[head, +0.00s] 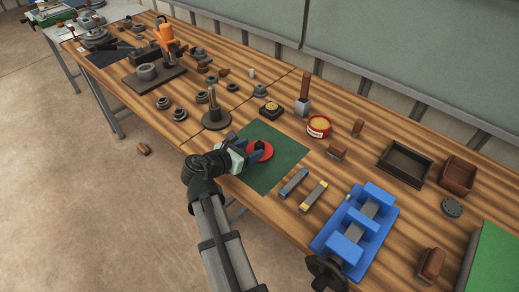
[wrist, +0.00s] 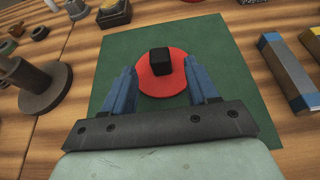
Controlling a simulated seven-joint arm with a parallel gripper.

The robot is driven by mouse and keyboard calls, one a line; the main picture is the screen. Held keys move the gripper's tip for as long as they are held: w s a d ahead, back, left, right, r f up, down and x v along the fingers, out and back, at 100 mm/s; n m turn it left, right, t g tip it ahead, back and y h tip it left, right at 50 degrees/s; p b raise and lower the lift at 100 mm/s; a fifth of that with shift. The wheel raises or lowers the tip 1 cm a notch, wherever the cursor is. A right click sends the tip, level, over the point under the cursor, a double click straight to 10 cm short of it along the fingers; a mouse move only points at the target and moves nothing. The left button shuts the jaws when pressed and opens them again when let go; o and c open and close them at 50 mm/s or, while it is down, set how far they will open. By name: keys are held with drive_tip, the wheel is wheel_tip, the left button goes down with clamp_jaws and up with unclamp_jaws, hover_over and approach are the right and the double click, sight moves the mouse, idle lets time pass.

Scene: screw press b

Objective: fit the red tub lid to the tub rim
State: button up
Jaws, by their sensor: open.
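The red tub lid (wrist: 162,83) is a flat red disc with a black block-shaped knob (wrist: 160,61) on top. It lies on the green mat (wrist: 120,45), and it also shows in the head view (head: 267,152), partly hidden by my gripper. My gripper (wrist: 163,81) is open, with one blue finger on each side of the lid's near part. Whether the fingers touch the lid I cannot tell. The tub (head: 319,126), red with a white label and yellowish contents, stands open on the wooden table behind and to the right of the mat.
Two small bars, one blue-ended (head: 294,182) and one yellow-ended (head: 313,196), lie right of the mat. A blue vise (head: 345,244) stands at the front right. A round-based post (head: 215,117) stands left of the mat. A hammer-like tool (head: 303,100) stands behind the tub.

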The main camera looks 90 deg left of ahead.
sight(257, 145)
drive_tip(key=shift+r+x, duration=0.2)
drive_tip(key=shift+x, duration=2.4)
drive_tip(key=c, duration=1)
